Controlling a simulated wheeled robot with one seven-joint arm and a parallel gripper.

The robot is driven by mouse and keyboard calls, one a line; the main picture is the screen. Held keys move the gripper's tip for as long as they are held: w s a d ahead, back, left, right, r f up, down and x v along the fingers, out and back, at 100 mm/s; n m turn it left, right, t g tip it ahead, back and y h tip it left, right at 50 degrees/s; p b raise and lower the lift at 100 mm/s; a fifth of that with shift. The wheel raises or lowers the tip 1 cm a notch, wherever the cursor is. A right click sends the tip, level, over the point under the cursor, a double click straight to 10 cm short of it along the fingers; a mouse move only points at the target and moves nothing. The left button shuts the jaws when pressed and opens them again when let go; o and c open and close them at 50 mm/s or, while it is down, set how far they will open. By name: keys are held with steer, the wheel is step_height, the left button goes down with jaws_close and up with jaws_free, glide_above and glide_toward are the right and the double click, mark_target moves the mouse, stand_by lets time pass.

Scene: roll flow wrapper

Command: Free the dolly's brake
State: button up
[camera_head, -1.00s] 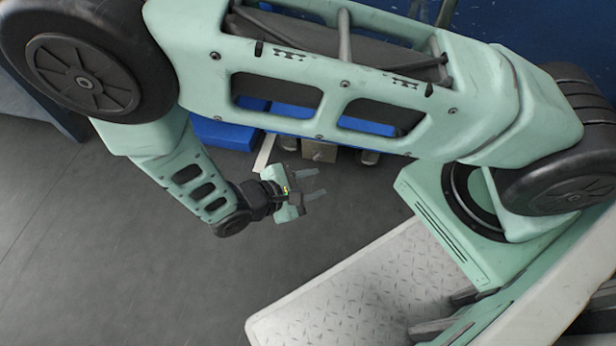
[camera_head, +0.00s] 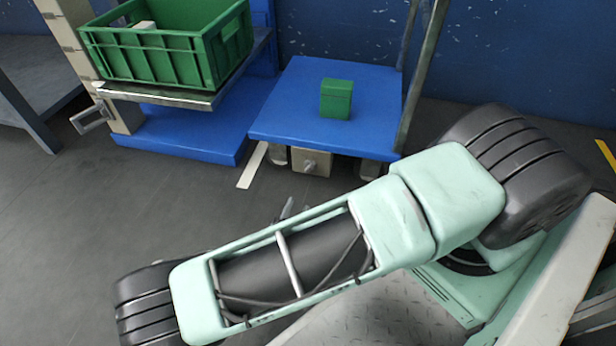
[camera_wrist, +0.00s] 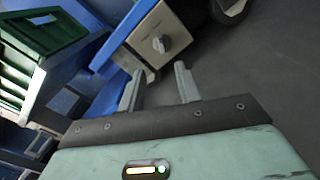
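The dolly (camera_head: 292,110) is a low blue platform on casters against the blue wall. A beige box (camera_head: 302,161) hangs under its front edge, with a small light knob (camera_head: 311,167) on its face. In the wrist view the box (camera_wrist: 146,32) and its knob (camera_wrist: 161,44) are ahead of my gripper (camera_wrist: 159,70). My gripper's two fingers are apart with nothing between them, and they do not touch the knob. In the head view my arm hides most of the gripper; only a fingertip shows below the box.
A small green box (camera_head: 336,99) stands on the dolly. A green crate (camera_head: 150,62) rests on a raised platform at the left, above a blue base (camera_head: 190,143). A caster (camera_head: 278,154) sits beside the beige box. The grey floor (camera_head: 130,220) in front is clear.

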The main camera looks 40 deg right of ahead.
mark_target(310, 169)
steer(key=b+x, duration=0.6)
steer(key=x, duration=0.6)
steer(key=shift+w+d+f, duration=0.2)
steer(key=shift+d, duration=0.1)
steer(key=shift+w+d+r, duration=0.15)
steer(key=shift+w+d, duration=0.2)
steer(key=shift+d, duration=0.1)
jaws_close()
